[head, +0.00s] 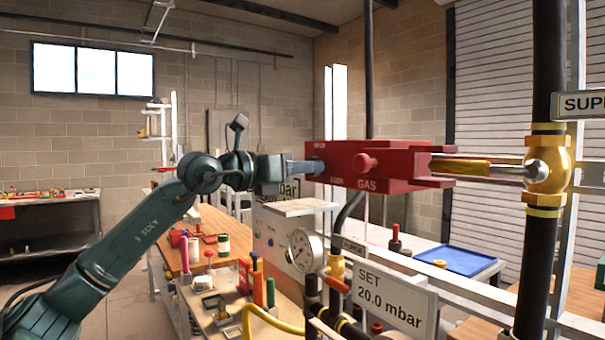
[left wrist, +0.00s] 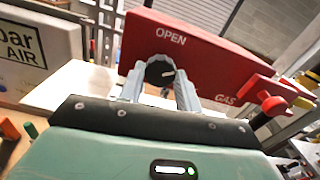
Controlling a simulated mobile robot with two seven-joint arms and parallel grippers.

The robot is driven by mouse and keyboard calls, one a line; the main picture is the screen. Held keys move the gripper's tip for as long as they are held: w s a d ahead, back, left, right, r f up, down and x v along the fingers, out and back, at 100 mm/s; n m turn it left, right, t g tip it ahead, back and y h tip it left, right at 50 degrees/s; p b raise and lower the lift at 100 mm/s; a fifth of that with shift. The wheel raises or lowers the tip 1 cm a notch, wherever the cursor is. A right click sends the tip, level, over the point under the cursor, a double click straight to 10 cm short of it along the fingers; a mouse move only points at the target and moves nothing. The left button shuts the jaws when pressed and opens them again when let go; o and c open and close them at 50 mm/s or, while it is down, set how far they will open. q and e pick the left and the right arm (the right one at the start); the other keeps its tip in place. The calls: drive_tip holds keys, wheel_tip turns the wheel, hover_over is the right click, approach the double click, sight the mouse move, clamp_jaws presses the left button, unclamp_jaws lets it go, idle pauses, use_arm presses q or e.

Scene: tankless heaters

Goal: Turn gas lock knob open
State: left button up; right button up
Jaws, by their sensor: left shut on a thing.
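The red gas lock box (head: 400,160) is in the middle of the head view, with GAS on its front and a red round knob (head: 364,163) there. In the left wrist view the box (left wrist: 200,55) shows the word OPEN above a dark round knob (left wrist: 160,71). My left gripper (left wrist: 160,88) has its two fingers on either side of this dark knob and is shut on it. In the head view the left gripper (head: 308,167) reaches the box's left end from the left. My right gripper is in neither view.
A yellow-handled lever (head: 475,168) on a brass valve (head: 548,172) lies against the box's right end. A pressure gauge (head: 304,250) and a SET 20.0 mbar sign (head: 393,297) stand below. A workbench (head: 215,222) holds bottles and tools.

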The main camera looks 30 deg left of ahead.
use_arm(q)
drive_tip(key=n, duration=1.1)
drive_tip(key=shift+r, duration=0.1)
drive_tip(key=shift+n, duration=0.5)
drive_tip(key=o, duration=1)
drive_tip(key=shift+c, duration=0.2)
drive_tip(key=shift+s+b, duration=0.1)
drive_tip(key=shift+b, duration=0.2)
